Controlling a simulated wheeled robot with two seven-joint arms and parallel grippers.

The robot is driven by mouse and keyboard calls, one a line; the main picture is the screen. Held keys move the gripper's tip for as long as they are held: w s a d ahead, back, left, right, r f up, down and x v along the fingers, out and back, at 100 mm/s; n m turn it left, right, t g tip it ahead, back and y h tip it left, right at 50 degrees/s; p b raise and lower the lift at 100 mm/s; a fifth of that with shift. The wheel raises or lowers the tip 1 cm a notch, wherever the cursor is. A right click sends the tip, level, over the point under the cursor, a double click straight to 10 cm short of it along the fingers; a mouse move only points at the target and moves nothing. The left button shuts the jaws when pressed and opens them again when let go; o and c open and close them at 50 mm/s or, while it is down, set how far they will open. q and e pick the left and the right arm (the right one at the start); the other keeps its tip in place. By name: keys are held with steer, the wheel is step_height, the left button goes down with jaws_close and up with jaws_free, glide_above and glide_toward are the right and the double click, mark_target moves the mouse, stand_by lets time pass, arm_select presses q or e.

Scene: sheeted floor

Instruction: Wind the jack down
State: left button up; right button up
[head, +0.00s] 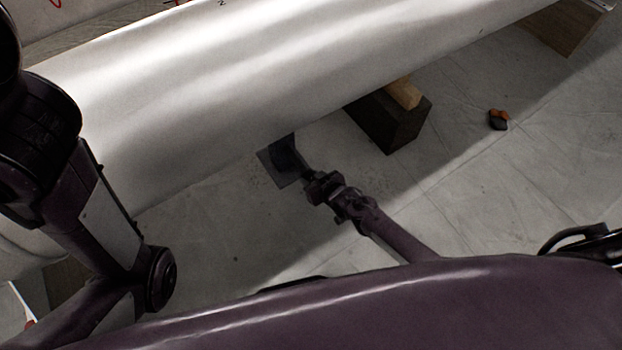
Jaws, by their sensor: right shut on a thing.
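The dark jack (285,150) stands on a flat grey plate under the near edge of a large pale cylinder (240,85). Its upper part is hidden by the cylinder. My right gripper (310,178) reaches in from the lower right and is shut on the jack's handle, a small dark part on the jack's near right side. The grip itself is dark and hard to make out. My left arm shows at the left, but its gripper is out of view.
A dark block (390,122) with a lighter wood piece (404,93) on it stands under the cylinder, right of the jack. A wooden block (565,25) is at the far right. A small orange and black object (498,120) lies on the sheeted floor. The floor at right is mostly clear.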

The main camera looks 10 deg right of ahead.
mark_target(311, 178)
steer(key=o, duration=0.9)
steer(key=shift+o, duration=0.2)
steer(key=p+v, duration=0.3)
steer(key=shift+s+r+p, duration=0.15)
steer(key=shift+r+p, duration=0.15)
steer(key=shift+p, duration=0.1)
steer(key=p+v, duration=0.4)
steer(key=shift+s+d, duration=0.15)
steer(key=shift+s, duration=0.1)
